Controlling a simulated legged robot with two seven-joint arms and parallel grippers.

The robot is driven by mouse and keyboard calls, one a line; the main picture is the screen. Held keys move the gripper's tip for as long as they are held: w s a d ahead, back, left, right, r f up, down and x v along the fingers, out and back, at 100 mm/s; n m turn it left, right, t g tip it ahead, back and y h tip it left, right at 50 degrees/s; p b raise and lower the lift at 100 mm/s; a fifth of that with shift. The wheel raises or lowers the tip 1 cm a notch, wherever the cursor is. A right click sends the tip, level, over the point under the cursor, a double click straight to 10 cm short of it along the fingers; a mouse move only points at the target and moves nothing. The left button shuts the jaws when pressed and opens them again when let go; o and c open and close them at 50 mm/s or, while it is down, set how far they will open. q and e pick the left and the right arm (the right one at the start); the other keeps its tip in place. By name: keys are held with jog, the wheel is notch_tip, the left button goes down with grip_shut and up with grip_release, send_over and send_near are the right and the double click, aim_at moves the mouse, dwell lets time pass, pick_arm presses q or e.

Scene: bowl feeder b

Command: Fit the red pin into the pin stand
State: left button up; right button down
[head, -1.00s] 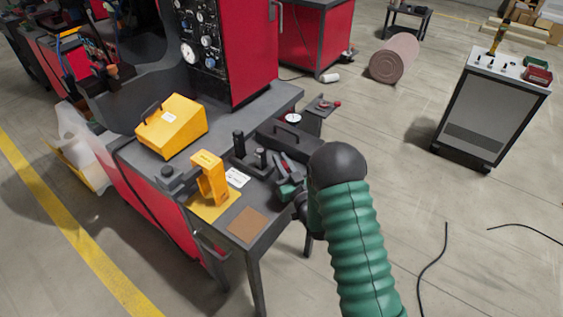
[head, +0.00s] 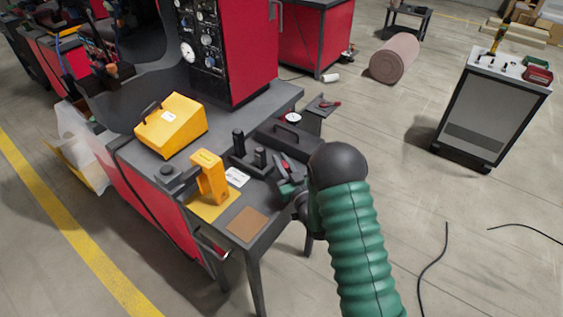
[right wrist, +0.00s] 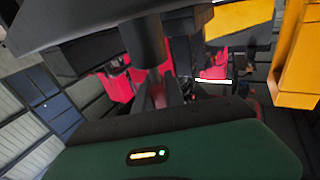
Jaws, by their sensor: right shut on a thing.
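My right gripper (head: 287,178) is at the right edge of the workbench, just right of the black stand. A small red part, which looks like the red pin (head: 285,166), shows between its fingers, and the gripper is shut on it. The pin's lower end is hidden. A black base with upright dark posts, which looks like the pin stand (head: 241,163), stands on the bench to the left of the gripper, apart from it. In the right wrist view the fingers (right wrist: 158,92) are close together in front of a dark cylinder. My left gripper is not in view.
A yellow angled box (head: 172,125) and a yellow upright block (head: 209,178) stand on the workbench (head: 262,240). A dark handled case (head: 289,141) lies behind the gripper, and a red machine (head: 243,45) rises at the back.

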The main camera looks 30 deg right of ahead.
jog(key=shift+f+b, duration=1.25)
jog(key=shift+b, duration=0.4)
dwell(3.9)
jog(key=c, duration=1.3)
grip_release()
jog(key=shift+c, duration=0.2)
jog(key=s+a+f+p, duration=0.1)
jog(key=s+a+p, duration=0.1)
jog(key=s, duration=1.4)
jog(key=shift+s+f, duration=0.15)
jog(key=shift+s, duration=0.15)
jog(key=shift+a, duration=0.1)
